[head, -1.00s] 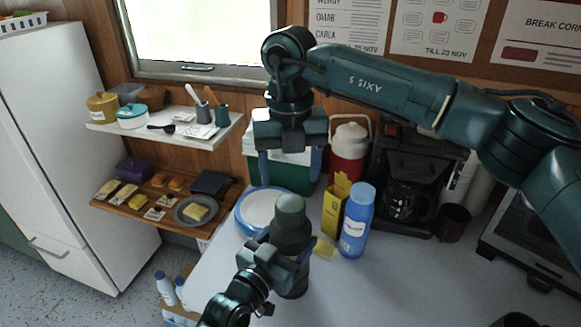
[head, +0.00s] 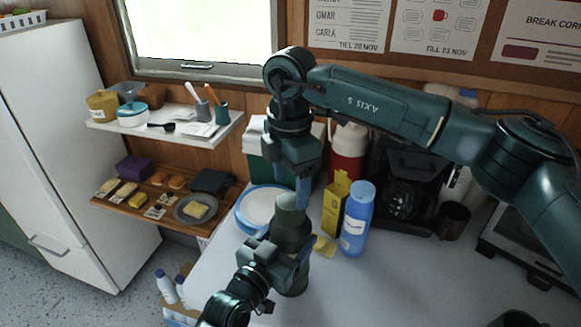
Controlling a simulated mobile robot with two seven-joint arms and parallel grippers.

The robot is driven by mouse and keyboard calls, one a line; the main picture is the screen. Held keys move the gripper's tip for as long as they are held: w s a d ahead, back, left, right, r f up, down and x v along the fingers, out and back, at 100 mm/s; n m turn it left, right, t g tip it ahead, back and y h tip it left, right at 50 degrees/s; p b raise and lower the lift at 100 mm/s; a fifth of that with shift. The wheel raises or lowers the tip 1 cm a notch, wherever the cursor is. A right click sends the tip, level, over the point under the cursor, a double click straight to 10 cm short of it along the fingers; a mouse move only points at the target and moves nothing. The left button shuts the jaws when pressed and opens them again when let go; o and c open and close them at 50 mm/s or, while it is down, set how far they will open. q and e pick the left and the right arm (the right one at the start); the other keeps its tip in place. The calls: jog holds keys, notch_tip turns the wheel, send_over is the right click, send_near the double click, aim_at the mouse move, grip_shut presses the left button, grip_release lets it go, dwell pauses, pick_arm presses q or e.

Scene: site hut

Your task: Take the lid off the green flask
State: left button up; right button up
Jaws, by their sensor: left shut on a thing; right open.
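The green flask (head: 294,285) stands upright near the front left of the counter. My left gripper (head: 292,254) is shut around the flask's body, below the lid. My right gripper (head: 300,192) is open and points down right above the lid. One blue-tipped finger shows beside the lid's top; the other finger is mostly hidden. I cannot tell whether the fingers touch the lid.
A blue bottle (head: 356,220) and a yellow box (head: 334,205) stand close on the right. A red jug (head: 346,160) and a coffee maker (head: 408,190) stand farther back.

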aim_at(290, 200)
jog(key=shift+f, duration=2.5)
jog(key=shift+c, duration=0.6)
